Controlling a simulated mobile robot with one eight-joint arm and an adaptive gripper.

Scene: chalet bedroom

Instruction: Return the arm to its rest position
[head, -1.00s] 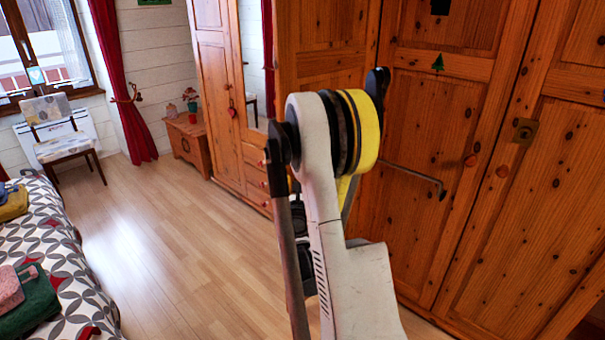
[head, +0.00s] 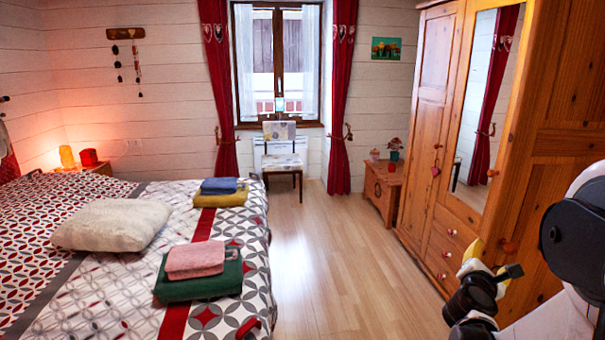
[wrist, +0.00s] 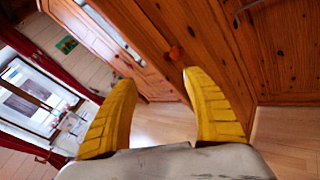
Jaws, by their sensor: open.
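My gripper (wrist: 158,80) shows in the wrist view with its two yellow ribbed fingers spread apart. Nothing is between them. Beyond the fingers are wooden wardrobe doors and the pale floor, tilted in the picture. In the head view, part of my arm, with white and black links and a bit of yellow, fills the lower right corner in front of the wardrobe (head: 432,130).
A bed (head: 105,310) with folded towels (head: 198,272) and a cushion (head: 112,225) takes up the left. A chair (head: 281,158) stands under the window, and a small wooden chest (head: 381,190) stands beside the wardrobe. The floor (head: 325,265) between bed and wardrobe is clear.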

